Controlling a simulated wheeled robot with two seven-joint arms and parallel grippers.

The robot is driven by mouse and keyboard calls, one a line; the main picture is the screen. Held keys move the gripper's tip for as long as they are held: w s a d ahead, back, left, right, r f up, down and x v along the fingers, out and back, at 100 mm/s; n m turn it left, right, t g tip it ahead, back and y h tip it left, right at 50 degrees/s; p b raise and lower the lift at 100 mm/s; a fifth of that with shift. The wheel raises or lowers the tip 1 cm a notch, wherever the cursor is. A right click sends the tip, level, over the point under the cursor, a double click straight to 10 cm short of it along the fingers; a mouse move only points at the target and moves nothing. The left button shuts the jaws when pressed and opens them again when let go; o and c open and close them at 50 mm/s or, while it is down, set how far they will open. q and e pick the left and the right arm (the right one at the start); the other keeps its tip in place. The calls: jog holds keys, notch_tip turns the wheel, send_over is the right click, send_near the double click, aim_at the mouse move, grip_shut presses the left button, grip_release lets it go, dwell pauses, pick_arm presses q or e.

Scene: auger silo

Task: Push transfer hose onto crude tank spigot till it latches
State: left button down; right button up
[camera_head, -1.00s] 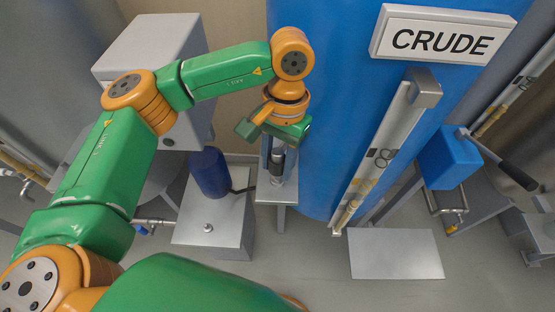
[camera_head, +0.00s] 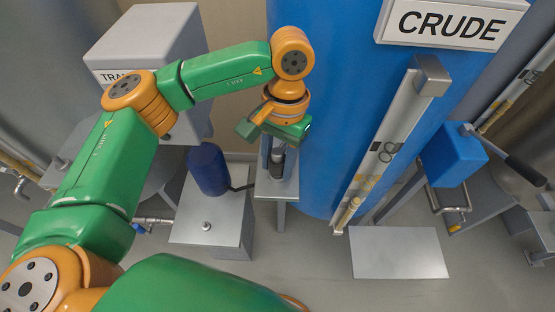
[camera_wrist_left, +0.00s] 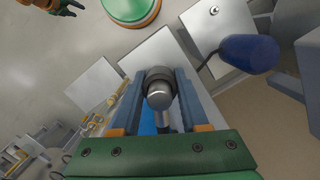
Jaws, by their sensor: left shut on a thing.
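My left gripper (camera_head: 277,150) points down beside the blue crude tank (camera_head: 330,100), above a small grey stand. It is shut on the transfer hose end, a dark collar with a bright metal tip. In the left wrist view the hose end (camera_wrist_left: 160,92) sits between the two blue-grey fingers. In the head view its dark lower part (camera_head: 277,168) shows just above the stand. I cannot make out the spigot or whether the hose touches it. A green and orange gripper, seemingly my right one (camera_wrist_left: 62,6), shows partly in the left wrist view; its opening is unclear.
The grey stand (camera_head: 285,188) is under my left gripper. A dark blue cylinder (camera_head: 208,170) stands on a grey box (camera_head: 190,232) to the left. A CRUDE sign (camera_head: 450,24) and a sloping metal gauge (camera_head: 385,150) are on the right. Open floor (camera_head: 310,265) lies in front.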

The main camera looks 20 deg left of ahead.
pick_arm(q)
jog(key=shift+f+b, duration=0.35)
jog(key=shift+f, duration=0.05)
jog(key=shift+c, duration=1.7)
grip_release()
jog(key=shift+r, duration=0.1)
